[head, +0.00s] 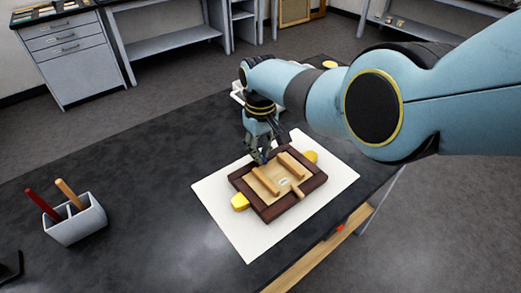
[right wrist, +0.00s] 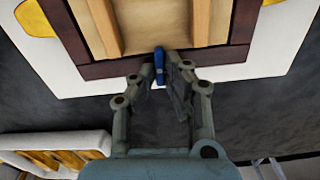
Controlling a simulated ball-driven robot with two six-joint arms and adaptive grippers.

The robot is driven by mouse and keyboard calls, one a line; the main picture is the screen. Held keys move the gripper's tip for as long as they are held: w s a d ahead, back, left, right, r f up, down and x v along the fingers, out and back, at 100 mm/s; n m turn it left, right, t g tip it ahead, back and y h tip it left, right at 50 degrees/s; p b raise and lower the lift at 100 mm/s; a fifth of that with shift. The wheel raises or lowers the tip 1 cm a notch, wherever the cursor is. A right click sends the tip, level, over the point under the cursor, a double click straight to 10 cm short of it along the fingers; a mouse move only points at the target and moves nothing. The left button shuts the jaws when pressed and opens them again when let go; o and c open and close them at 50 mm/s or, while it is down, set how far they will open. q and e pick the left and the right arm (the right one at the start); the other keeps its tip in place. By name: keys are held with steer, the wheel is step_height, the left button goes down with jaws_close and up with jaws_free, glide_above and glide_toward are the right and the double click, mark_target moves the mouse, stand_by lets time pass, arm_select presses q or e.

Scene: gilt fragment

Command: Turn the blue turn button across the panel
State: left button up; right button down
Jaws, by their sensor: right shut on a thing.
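The blue turn button (right wrist: 159,66) shows in the right wrist view, on the dark wooden frame (right wrist: 100,70) at the edge of the pale panel (right wrist: 150,28). Its long side runs up the picture, across the rail; how far it overlaps the panel is unclear. My right gripper (right wrist: 161,62) is shut on it, one finger on each side. My left gripper is not in view.
The frame lies on a white sheet (head: 225,218) on the dark table (head: 130,190), with yellow pieces (head: 240,202) at two sides. A wooden piece (head: 298,191) crosses the near rail. A grey holder (head: 75,220) with two sticks stands at left. The table between is clear.

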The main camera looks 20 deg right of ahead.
steer(key=c, duration=1.4)
jaws_free()
step_height(320, 180, up, 12)
